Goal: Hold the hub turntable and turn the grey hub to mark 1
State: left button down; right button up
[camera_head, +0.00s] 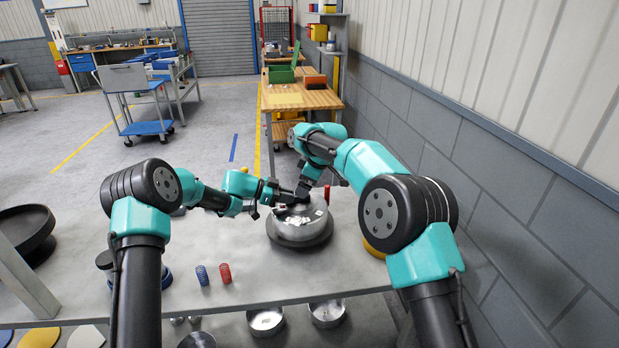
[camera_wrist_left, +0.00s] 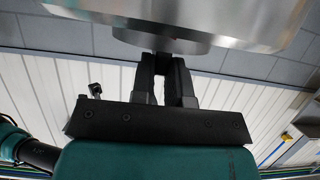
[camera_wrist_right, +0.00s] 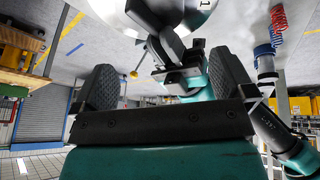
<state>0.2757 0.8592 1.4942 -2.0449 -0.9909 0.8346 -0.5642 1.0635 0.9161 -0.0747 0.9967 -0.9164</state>
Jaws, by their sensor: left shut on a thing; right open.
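The grey hub (camera_head: 300,226) is a round metal drum on the dark hub turntable (camera_head: 312,244), right of the bench's middle. In the right wrist view a mark "1" shows by its pale top. My left gripper (camera_head: 296,194) reaches over the hub's far side. In the left wrist view its fingers (camera_wrist_left: 166,62) are shut on a dark part against the hub (camera_wrist_left: 235,22); exactly where they grip is partly hidden. My right gripper (camera_wrist_right: 165,82) is open and empty, just above and behind the hub. My left gripper shows between its spread fingers. The arms hide part of the hub's top.
A blue spring (camera_head: 202,275) and a red spring (camera_head: 225,272) stand left of the turntable. A yellow part (camera_head: 375,247) lies right of it, partly hidden by my right arm. A dark round tray (camera_head: 25,235) is at the far left.

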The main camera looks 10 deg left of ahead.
aim_at(296, 204)
jog(key=x, duration=0.9)
jog(key=shift+w+f, duration=0.1)
jog(key=shift+f, duration=0.2)
jog(key=c, duration=1.1)
jog(key=o, duration=1.1)
jog(key=shift+r, duration=0.15)
jog(key=v, duration=1.1)
jog(key=shift+r, duration=0.35)
jog(key=shift+d, duration=0.1)
